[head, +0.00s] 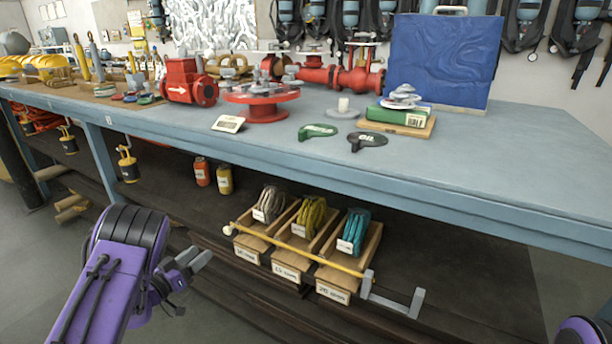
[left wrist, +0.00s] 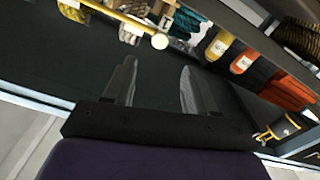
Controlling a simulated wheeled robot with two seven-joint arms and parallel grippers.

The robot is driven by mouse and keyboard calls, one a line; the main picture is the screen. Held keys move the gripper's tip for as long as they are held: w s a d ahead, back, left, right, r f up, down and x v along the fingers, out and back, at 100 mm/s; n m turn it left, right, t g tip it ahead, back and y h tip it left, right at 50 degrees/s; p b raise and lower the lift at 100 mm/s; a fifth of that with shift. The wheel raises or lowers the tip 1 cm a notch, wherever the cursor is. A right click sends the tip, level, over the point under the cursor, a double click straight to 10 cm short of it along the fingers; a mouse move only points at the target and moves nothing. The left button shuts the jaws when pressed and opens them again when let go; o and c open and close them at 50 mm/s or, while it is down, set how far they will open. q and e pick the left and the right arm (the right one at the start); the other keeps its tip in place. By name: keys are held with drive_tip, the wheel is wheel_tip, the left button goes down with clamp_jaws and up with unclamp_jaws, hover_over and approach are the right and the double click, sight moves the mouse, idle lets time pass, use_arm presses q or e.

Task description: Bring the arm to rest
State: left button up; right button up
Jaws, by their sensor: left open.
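My left gripper (head: 196,262) is in front of the workbench, below the level of its top, with grey fingers pointing right in the head view. In the left wrist view its two fingers (left wrist: 157,88) stand apart with nothing between them. It touches nothing that I can see. My left arm (head: 105,275) is purple and black and comes in from the lower left. Only a purple and black part of my right arm (head: 582,331) shows at the lower right edge, and its gripper is out of view.
A blue-grey workbench (head: 480,160) carries red valves and a blue case (head: 437,60). On the lower shelf, wooden trays (head: 292,262) hold rope coils behind a yellow rod (head: 300,250). Orange (head: 201,171) and yellow (head: 224,180) containers stand left of them. A yellow-and-black lantern-like item (head: 128,165) hangs from the bench edge.

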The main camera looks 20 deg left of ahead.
use_arm(q)
drive_tip(key=s+d+f+n+g+y, duration=0.35)
drive_tip(key=s+d+f+g, duration=0.25)
drive_tip(key=s+f, duration=0.45)
drive_tip(key=s+d+f+n+g+y, duration=0.3)
drive_tip(key=s+d+f+g+y, duration=0.15)
drive_tip(key=s+f, duration=0.6)
drive_tip(key=s+d+g+h, duration=0.1)
drive_tip(key=s+d+g, duration=0.1)
drive_tip(key=s+d, duration=0.3)
drive_tip(key=s+d+g, duration=0.2)
drive_tip(key=s+d, duration=0.1)
drive_tip(key=s, duration=0.5)
wheel_tip(320, 180, up, 15)
drive_tip(key=p, duration=1.5)
drive_tip(key=shift+w+a+r, duration=0.15)
drive_tip(key=shift+a+r, duration=0.05)
drive_tip(key=shift+m, duration=0.25)
